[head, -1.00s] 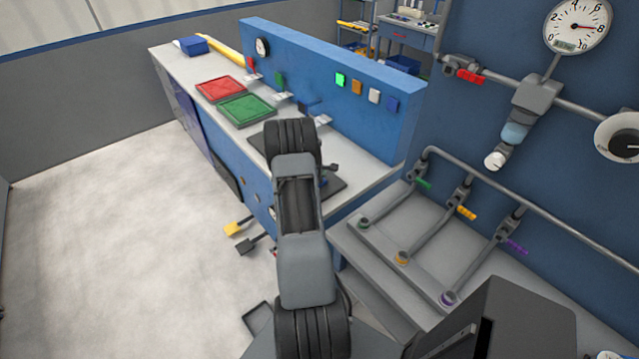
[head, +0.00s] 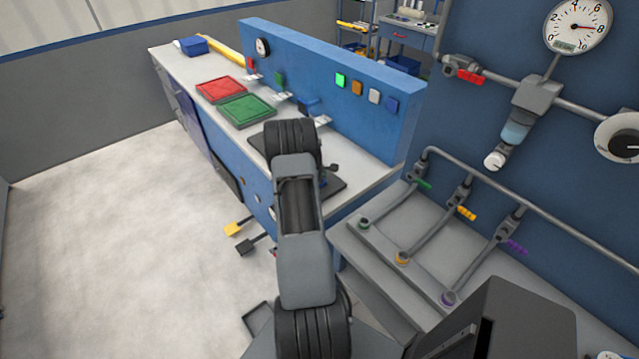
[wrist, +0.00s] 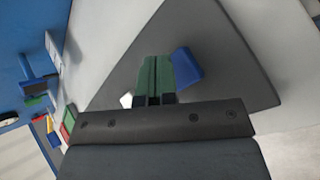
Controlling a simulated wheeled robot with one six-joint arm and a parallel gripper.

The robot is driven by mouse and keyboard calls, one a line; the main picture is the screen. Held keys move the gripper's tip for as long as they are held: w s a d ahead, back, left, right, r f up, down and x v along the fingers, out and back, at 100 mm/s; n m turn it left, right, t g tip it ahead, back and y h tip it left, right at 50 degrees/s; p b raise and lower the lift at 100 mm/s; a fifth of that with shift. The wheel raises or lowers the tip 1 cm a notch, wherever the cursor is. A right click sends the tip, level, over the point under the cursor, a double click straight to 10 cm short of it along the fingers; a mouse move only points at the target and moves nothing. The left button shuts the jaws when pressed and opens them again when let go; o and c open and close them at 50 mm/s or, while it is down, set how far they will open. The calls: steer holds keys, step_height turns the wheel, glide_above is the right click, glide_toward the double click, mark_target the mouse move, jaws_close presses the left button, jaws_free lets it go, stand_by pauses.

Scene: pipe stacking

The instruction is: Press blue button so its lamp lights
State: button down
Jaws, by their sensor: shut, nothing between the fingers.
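A blue block, taken as the blue button (wrist: 186,68), stands on a dark grey plate (wrist: 120,80) in the wrist view. On the blue back panel, the blue square lamp (head: 392,105) looks unlit, while the green lamp (head: 340,80) glows. My arm hides the gripper in the head view.
An orange lamp (head: 356,88) and a white lamp (head: 374,96) are on the panel. A red tray (head: 221,89) and a green tray (head: 247,109) lie on the bench. Pipes with coloured valve handles (head: 466,213) stand at right. The floor at left is clear.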

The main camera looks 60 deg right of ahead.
steer(key=shift+f+b, duration=0.7)
steer(key=shift+b, duration=0.4)
stand_by(1.0)
steer(key=shift+r, duration=0.7)
steer(key=shift+r+p, duration=0.15)
steer(key=shift+p, duration=0.15)
steer(key=shift+r+p, duration=1.75)
steer(key=shift+r, duration=1.15)
